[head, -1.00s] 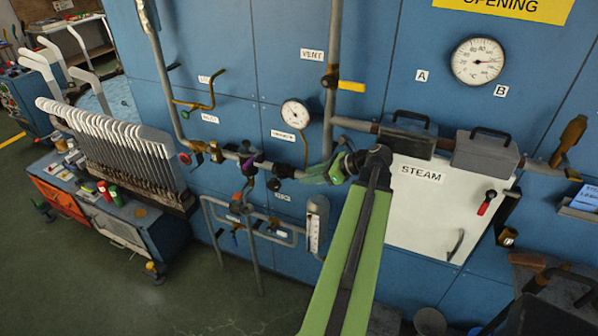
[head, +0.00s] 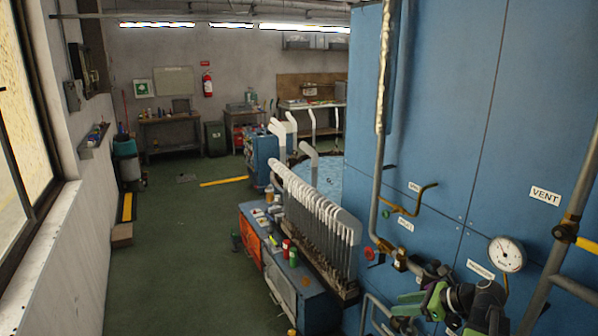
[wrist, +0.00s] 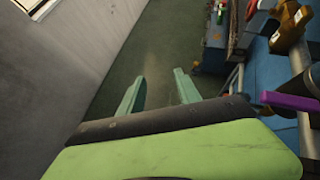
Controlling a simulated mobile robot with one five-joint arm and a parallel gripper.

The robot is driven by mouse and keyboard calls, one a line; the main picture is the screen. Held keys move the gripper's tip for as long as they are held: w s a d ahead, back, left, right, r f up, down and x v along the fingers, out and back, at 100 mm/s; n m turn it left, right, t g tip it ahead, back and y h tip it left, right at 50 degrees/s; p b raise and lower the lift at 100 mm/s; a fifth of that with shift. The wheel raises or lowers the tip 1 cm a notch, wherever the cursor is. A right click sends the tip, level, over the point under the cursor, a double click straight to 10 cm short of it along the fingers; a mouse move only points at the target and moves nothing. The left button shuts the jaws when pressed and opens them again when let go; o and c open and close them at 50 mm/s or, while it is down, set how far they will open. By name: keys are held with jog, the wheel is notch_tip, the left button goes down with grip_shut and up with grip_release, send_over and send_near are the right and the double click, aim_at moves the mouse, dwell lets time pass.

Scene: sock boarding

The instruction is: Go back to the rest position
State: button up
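My gripper (wrist: 160,90) is open in the wrist view, its two teal fingers apart with nothing between them. The green floor (wrist: 158,50) shows beyond and between the fingers. In the head view my green and black arm end shows at the bottom right, in front of the pipes of the blue panel; its fingertips are not clear there. A purple handle (wrist: 290,102) is at the right edge of the wrist view, to the right of my fingers and apart from them.
The blue panel (head: 440,120) with a round gauge (head: 507,254) and pipes fills the right. A row of white sock boards (head: 315,210) stands on a blue cart (head: 318,308). Green floor (head: 180,260) lies clear at left, beside a grey wall (head: 75,240).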

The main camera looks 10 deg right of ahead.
jog(key=a+f+n+g+h, duration=0.1)
jog(key=a+f+n+g, duration=0.35)
jog(key=a, duration=0.75)
jog(key=w+a+f+n+g+h, duration=0.1)
jog(key=a+n, duration=0.6)
jog(key=a, duration=0.4)
jog(key=a+f+n+g+h, duration=0.1)
jog(key=a+f+n+g, duration=0.35)
jog(key=a, duration=0.75)
jog(key=d+n+h, duration=0.1)
jog(key=d+n, duration=0.1)
jog(key=n, duration=0.2)
jog(key=s+d+n+t+h, duration=0.1)
jog(key=n, duration=0.3)
jog(key=d+n+h, duration=0.1)
jog(key=d+n, duration=0.1)
jog(key=n, duration=0.2)
jog(key=shift+s+d+t+h, duration=0.3)
jog(key=shift+s+d+h, duration=0.05)
jog(key=shift+h, duration=0.05)
jog(key=shift+r, duration=0.1)
